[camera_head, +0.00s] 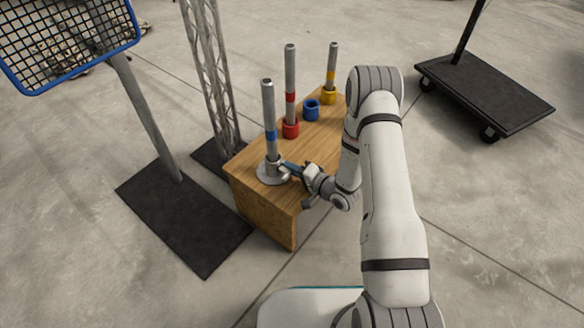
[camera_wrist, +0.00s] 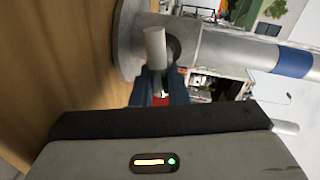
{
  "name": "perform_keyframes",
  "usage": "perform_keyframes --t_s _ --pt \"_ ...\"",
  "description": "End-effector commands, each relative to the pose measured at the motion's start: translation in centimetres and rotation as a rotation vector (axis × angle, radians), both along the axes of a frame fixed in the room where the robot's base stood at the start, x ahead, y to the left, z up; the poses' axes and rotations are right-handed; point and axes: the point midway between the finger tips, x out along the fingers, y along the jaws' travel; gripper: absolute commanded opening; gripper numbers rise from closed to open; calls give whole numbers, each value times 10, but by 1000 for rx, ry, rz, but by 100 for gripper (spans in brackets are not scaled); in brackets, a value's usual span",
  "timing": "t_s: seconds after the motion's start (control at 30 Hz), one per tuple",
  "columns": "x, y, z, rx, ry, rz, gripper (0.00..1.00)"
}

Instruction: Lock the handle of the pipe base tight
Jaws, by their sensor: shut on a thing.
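The pipe base (camera_head: 266,177) is a grey round flange with a short collar on the near left corner of the wooden table. A grey pipe with a blue band (camera_head: 268,105) stands upright in it. In the wrist view the base (camera_wrist: 126,40) and the pipe (camera_wrist: 225,50) appear sideways. The handle (camera_wrist: 155,45) is a short pale grey bar at the collar. My gripper (camera_head: 286,168) reaches the base from the right and is shut on the handle. Its blue fingers (camera_wrist: 159,90) hide the handle's lower end in the wrist view.
Red (camera_head: 291,130) and yellow (camera_head: 328,97) holders with pipes and an empty blue holder (camera_head: 311,110) stand farther back on the table (camera_head: 250,195). A lattice truss (camera_head: 208,70) and a post on a black plate (camera_head: 180,215) stand left. A black cart (camera_head: 490,90) stands right.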

Motion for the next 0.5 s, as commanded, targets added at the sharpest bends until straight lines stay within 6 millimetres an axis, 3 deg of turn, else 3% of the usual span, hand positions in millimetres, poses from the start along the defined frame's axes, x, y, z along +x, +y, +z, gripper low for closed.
perform_keyframes --t_s 0.03,0.3,0.33,0.5 --pt "-7 4 -4 0 15 16 0" --pt "-7 4 -4 -1 13 16 0" --pt "-7 4 -4 -1 13 16 16" --pt "-7 4 -3 0 11 17 30"
